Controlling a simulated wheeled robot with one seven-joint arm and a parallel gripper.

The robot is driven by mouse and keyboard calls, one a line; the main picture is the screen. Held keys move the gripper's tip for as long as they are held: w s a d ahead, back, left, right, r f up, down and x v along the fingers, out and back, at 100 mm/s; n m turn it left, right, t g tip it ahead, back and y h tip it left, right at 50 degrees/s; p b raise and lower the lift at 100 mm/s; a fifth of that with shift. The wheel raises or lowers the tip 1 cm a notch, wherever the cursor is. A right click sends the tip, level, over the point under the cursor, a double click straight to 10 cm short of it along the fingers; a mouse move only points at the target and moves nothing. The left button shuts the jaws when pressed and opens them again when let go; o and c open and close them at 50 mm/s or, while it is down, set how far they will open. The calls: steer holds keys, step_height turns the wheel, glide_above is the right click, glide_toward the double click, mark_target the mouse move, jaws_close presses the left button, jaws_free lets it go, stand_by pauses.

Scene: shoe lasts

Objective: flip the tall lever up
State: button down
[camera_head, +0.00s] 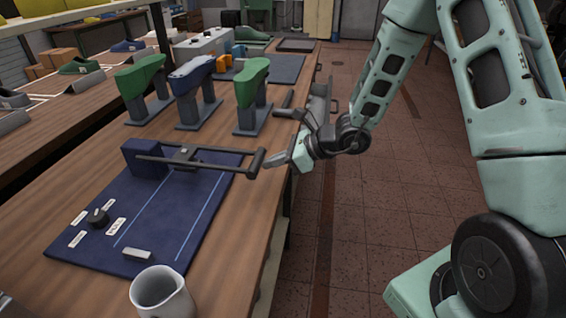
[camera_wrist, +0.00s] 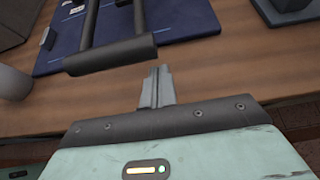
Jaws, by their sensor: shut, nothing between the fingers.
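The tall lever (camera_head: 205,166) is a dark two-armed frame hinged at a blue block (camera_head: 145,158) on a dark blue board (camera_head: 75,235). It lies nearly level, with its round crossbar handle (camera_head: 257,163) at the table's right edge. The handle also shows in the wrist view (camera_wrist: 110,56). My gripper (camera_head: 268,160) is shut and empty, just right of the handle. In the wrist view its fingertips (camera_wrist: 156,72) point towards the handle's right end, with a small gap in the picture. I cannot tell whether they touch.
A black knob (camera_head: 97,217) with white labels and a small grey block (camera_head: 137,254) are on the board. A white mug (camera_head: 162,293) stands at the near edge. Green (camera_head: 252,85) and blue (camera_head: 192,78) shoe lasts on stands are behind. The tiled floor at right is open.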

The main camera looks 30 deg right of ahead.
steer(key=shift+w+a+r, duration=0.1)
steer(key=shift+r, duration=0.45)
